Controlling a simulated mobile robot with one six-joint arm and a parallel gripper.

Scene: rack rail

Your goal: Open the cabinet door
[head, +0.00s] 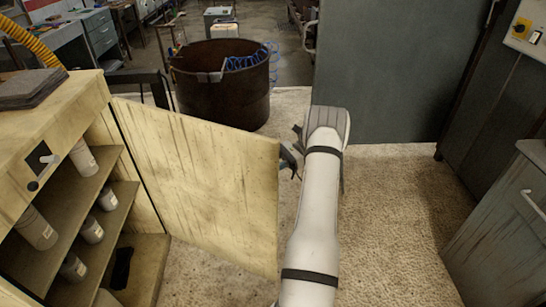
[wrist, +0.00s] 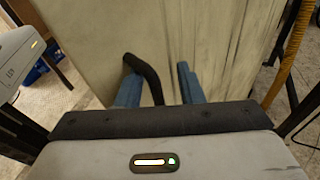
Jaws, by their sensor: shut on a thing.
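The cabinet (head: 62,112) stands at the left in the head view. Its cream, stained door (head: 200,180) is swung wide open, and the shelves inside show. My gripper (head: 290,160) is at the door's free edge, partly hidden behind it. In the wrist view the blue fingers of my gripper (wrist: 160,90) are on either side of a black bar handle (wrist: 147,76) on the door's face (wrist: 205,45). The gripper is shut on this handle. The exact contact is partly hidden by the gripper body.
Several pale containers (head: 92,231) stand on the cabinet shelves. A rusty drum (head: 222,95) with blue hose stands beyond the door. A grey cabinet (head: 510,225) is at the right, and a dark panel (head: 385,70) behind. The carpet (head: 400,220) right of my arm is clear.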

